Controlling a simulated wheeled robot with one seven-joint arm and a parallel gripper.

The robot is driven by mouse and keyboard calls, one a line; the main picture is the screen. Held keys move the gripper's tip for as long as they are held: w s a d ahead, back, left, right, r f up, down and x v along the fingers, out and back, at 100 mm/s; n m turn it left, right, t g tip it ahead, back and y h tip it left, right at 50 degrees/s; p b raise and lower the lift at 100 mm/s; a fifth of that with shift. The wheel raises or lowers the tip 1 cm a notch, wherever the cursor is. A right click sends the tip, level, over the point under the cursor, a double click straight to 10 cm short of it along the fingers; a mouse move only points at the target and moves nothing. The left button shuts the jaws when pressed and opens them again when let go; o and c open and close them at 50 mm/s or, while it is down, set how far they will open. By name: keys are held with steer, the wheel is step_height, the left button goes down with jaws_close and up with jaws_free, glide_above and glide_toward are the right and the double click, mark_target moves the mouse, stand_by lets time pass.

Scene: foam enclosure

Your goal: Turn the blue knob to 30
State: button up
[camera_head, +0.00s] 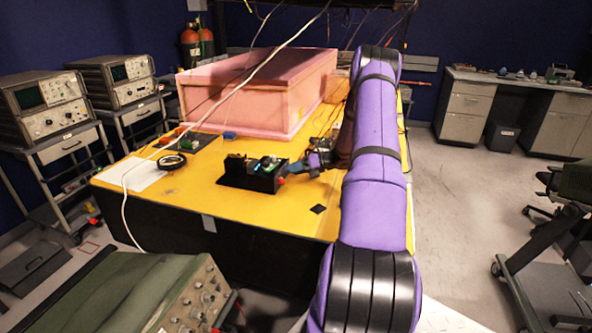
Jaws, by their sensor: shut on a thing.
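A small black device (250,178) stands on the yellow table, with small green and white parts on top and a red knob at its right end. My gripper (293,168) reaches in from the right, at the device's right end, beside the red knob (281,181). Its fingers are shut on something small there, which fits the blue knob. The fingers mostly hide the knob, and its scale and pointer are too small to read. My purple arm (375,180) spans the right side of the table.
The yellow table (190,210) carries a pink foam enclosure (262,90) behind the device. A black ring (171,161) and a white sheet (140,174) lie at left. A white cable crosses above the table. The table's front left is mostly clear.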

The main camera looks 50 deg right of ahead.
steer(key=o, duration=0.9)
steer(key=shift+o, duration=0.2)
steer(key=shift+s+d, duration=0.1)
steer(key=v, duration=1)
steer(key=shift+s+d+r, duration=0.1)
steer(key=shift+s+d, duration=0.05)
steer(key=shift+s, duration=0.1)
